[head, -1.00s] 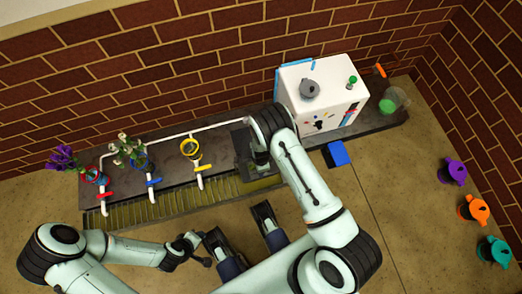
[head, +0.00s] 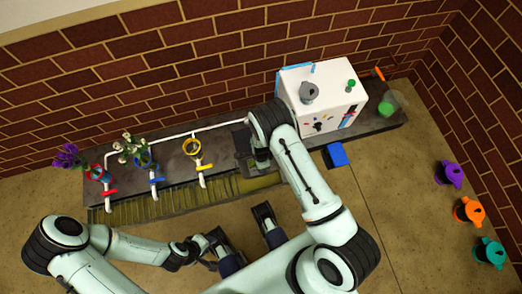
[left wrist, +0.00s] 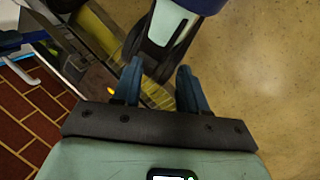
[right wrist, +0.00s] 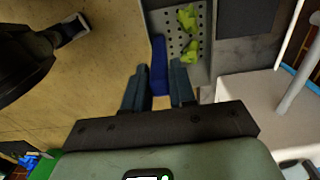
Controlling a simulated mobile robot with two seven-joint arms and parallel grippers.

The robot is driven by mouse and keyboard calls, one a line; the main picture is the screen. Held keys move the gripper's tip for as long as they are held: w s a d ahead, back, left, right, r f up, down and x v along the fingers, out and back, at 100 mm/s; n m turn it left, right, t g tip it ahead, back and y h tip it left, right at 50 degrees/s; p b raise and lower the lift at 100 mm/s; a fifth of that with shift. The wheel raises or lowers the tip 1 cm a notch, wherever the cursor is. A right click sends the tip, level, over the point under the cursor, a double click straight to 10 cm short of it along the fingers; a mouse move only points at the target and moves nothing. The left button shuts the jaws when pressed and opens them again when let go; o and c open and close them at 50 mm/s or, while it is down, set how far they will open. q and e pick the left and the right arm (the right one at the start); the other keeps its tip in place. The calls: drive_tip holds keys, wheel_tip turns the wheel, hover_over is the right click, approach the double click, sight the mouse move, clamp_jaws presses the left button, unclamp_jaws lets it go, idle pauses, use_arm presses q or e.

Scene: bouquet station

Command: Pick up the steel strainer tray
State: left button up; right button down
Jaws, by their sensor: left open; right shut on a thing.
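The steel strainer tray (right wrist: 174,25) is a grey perforated plate in the right wrist view, with bright green pieces (right wrist: 188,18) on it. A blue bar (right wrist: 159,60), which looks like its handle, runs along its near left edge and down between my right fingers. My right gripper (right wrist: 158,90) is shut on this blue bar. In the head view my right arm hides most of this spot, and I cannot tell whether the tray is lifted. My left gripper (left wrist: 155,88) is open and empty in the left wrist view, low at the front in the head view.
A white box (head: 322,98) with a grey pot stands on the dark counter (head: 385,122). A blue block (head: 338,155) is at its front edge. Pipes with red, blue and yellow valves (head: 201,168) and flowers stand left. Purple (head: 450,172), orange and teal pots are far right.

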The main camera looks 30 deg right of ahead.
drive_tip(key=shift+r+p, duration=0.65)
drive_tip(key=shift+r, duration=0.45)
use_arm(q)
drive_tip(key=shift+s+d+r+g+p, duration=0.2)
drive_tip(key=shift+s+r+p, duration=0.2)
drive_tip(key=shift+s+r, duration=0.3)
drive_tip(key=shift+s+d+r+g+p, duration=0.2)
drive_tip(key=shift+s+r+p, duration=0.25)
drive_tip(key=shift+r, duration=0.35)
use_arm(e)
drive_tip(key=shift+r, duration=1.15)
use_arm(q)
drive_tip(key=shift+f, duration=0.1)
use_arm(e)
drive_tip(key=shift+f, duration=0.15)
